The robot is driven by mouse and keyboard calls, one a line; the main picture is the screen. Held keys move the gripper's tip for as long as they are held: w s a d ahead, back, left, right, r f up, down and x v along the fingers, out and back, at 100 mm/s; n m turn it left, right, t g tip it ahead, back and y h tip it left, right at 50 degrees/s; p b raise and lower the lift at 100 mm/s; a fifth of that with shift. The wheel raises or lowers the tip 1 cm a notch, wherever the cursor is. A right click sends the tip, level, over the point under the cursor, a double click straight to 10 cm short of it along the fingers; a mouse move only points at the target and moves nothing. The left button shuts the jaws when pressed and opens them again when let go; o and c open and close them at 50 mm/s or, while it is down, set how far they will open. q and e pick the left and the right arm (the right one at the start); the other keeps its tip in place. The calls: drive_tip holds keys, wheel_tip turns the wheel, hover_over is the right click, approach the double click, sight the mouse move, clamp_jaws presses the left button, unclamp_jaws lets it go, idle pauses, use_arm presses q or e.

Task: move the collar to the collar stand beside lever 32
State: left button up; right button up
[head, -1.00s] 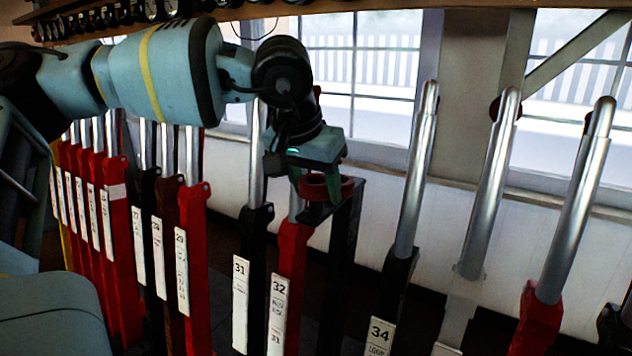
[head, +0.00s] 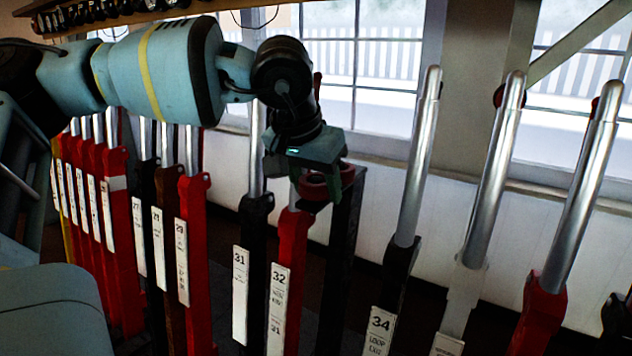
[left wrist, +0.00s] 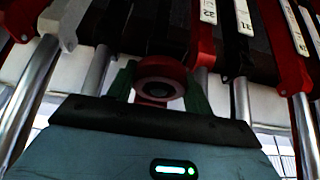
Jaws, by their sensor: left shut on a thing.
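My left gripper (head: 321,184) is shut on the red ring-shaped collar (head: 313,187), at the top of the black collar stand (head: 340,250) just right of lever 32 (head: 293,240). In the left wrist view the collar (left wrist: 161,70) sits between the two green fingers, its round opening showing. The fingers and collar hide much of the stand's top, so I cannot tell whether the collar rests on it or hangs just above. Lever 32 is red with a white number plate (head: 279,305). My right gripper is not in view.
Black lever 31 (head: 256,225) stands close on the left of lever 32. Lever 34 (head: 398,268), with a tall bright handle, stands to the right of the stand. More levers line both sides. Windows (head: 375,60) and a pale wall are behind.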

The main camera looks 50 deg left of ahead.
use_arm(q)
drive_tip(key=o, duration=1)
drive_tip(key=shift+o, duration=0.8)
